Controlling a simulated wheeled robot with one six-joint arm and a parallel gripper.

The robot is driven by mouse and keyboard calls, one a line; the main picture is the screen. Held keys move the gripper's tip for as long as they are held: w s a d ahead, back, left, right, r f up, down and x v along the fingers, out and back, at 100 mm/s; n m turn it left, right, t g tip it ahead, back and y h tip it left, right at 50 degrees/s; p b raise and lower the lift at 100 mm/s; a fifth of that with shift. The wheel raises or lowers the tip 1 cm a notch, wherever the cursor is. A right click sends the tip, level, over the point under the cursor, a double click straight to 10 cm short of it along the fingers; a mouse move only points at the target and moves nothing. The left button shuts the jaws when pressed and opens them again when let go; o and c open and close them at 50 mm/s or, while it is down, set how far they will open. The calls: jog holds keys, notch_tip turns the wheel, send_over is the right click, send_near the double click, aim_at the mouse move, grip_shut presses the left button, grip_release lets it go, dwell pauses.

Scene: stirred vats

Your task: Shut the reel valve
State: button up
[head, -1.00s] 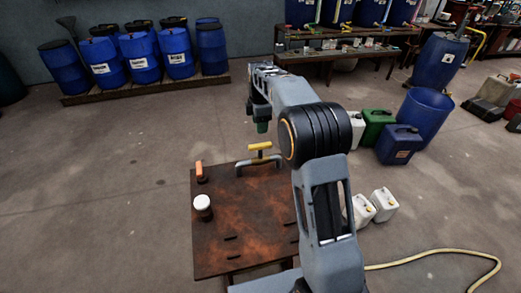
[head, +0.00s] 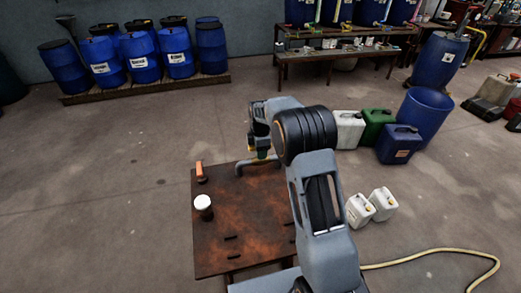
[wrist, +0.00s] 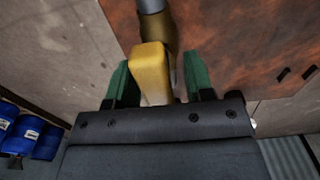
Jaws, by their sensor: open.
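The valve has a yellow handle (wrist: 152,72) on a brass-coloured body with a grey pipe. In the head view its grey pipe (head: 241,167) stands at the back edge of the rusty table (head: 225,245), and my gripper (head: 262,152) hides most of the handle. In the wrist view my gripper (wrist: 160,84) has its two green fingers apart, one on each side of the yellow handle. A gap shows beside the left finger and the right finger. The handle's near end is hidden behind the gripper's dark body.
An orange-handled fitting (head: 200,172) and a white-capped fitting (head: 203,204) stand on the table's left side. White jugs (head: 360,210) stand on the floor to the right, near a yellow hose (head: 440,254). Blue drums (head: 140,58) line the back left. Floor left of the table is clear.

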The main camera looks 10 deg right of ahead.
jog(key=shift+c, duration=0.5)
grip_shut()
jog(key=shift+m, duration=0.3)
jog(key=m, duration=0.3)
jog(key=shift+m+b, duration=0.3)
jog(key=m, duration=0.9)
jog(key=shift+b, duration=0.3)
jog(key=shift+m, duration=2.3)
